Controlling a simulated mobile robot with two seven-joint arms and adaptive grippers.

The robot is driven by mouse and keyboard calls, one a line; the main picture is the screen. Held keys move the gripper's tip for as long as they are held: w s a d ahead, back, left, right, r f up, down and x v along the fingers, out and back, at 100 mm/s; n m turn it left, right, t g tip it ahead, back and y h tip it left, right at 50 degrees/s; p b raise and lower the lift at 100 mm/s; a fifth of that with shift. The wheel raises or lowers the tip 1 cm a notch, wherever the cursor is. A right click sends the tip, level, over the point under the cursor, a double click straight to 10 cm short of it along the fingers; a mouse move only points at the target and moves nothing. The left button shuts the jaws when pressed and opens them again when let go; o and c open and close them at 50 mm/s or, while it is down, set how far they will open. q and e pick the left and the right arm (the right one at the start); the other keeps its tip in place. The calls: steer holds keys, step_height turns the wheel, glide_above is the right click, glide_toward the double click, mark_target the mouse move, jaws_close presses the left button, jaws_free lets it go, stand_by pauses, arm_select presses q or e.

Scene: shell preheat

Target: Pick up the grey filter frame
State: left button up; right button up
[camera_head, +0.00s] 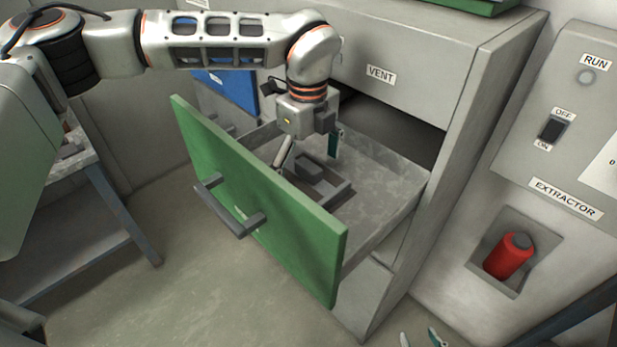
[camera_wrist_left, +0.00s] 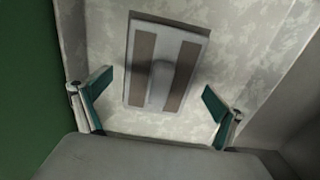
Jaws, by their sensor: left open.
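The grey filter frame (camera_head: 343,193) lies flat in the open drawer (camera_head: 385,185). In the left wrist view the frame (camera_wrist_left: 160,82) is a grey rectangle with two brown strips and a raised grey grip along its middle. My left gripper (camera_head: 308,152) is open and points down into the drawer above the frame, partly covering it in the head view. In the wrist view its two teal-padded fingertips (camera_wrist_left: 158,98) are on either side of the frame, apart from it, with nothing between them touching. My right gripper (camera_head: 421,338) shows only its separated fingertips at the bottom edge.
The drawer's green front (camera_head: 260,200) with its grey handle (camera_head: 230,210) stands out from the cabinet marked VENT (camera_head: 380,74). A grey bench (camera_head: 90,200) stands at left. The floor in front is clear.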

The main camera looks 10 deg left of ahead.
arm_select(q)
step_height(320, 180, down, 2)
steer(key=c, duration=1.4)
steer(key=shift+c, duration=0.2)
